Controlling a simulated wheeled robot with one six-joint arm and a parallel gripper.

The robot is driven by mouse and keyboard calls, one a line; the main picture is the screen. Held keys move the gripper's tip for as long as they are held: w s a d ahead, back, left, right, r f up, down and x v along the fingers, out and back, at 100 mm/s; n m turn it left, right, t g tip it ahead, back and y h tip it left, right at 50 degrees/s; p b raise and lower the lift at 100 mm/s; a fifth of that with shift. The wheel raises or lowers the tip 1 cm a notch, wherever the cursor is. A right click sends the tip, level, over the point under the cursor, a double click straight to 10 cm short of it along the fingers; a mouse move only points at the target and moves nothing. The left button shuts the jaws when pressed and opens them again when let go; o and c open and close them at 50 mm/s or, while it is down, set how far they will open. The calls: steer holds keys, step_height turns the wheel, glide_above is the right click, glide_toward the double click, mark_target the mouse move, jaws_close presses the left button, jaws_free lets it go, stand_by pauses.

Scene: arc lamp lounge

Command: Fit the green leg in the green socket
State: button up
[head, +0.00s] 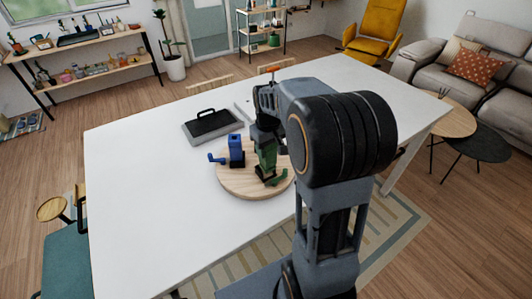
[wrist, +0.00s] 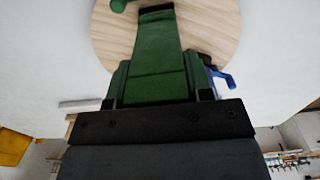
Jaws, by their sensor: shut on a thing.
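My gripper (head: 266,146) is shut on the green leg (head: 267,159), above the right part of a round wooden board (head: 238,189). In the wrist view the green leg (wrist: 158,50) runs from between the jaws (wrist: 160,84) to a dark piece (wrist: 156,9) at its far end. A small green arm (head: 278,180) sticks out low beside it; it shows at the top edge of the wrist view (wrist: 119,4). This looks like part of the green socket, which is mostly hidden. I cannot tell whether the leg is inside it.
A blue block (head: 236,145) with a side arm (head: 215,159) stands on the board, left of the leg. A grey tray with a black handle (head: 209,122) lies behind on the white table (head: 130,200). The table's left side is clear.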

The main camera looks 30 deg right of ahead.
steer(key=shift+w+d+f, duration=0.15)
steer(key=shift+w+f, duration=0.75)
steer(key=shift+f, duration=0.2)
steer(key=shift+w+f+p, duration=0.2)
steer(key=shift+f+p, duration=0.2)
steer(key=shift+f, duration=1.35)
steer(key=shift+f, duration=0.2)
steer(key=o, duration=1.1)
steer(key=shift+c, duration=0.2)
step_height(320, 180, up, 12)
steer(key=shift+f+b, duration=0.25)
steer(key=shift+b, duration=0.3)
steer(key=s+a+t, duration=0.2)
steer(key=s+a, duration=0.2)
steer(key=s, duration=0.4)
steer(key=s+a+m+t, duration=0.1)
steer(key=s+a+t, duration=0.1)
steer(key=s+a, duration=0.3)
steer(key=s+r, duration=0.1)
steer(key=s, duration=0.2)
steer(key=shift+a+t, duration=0.15)
steer(key=shift+t, duration=0.15)
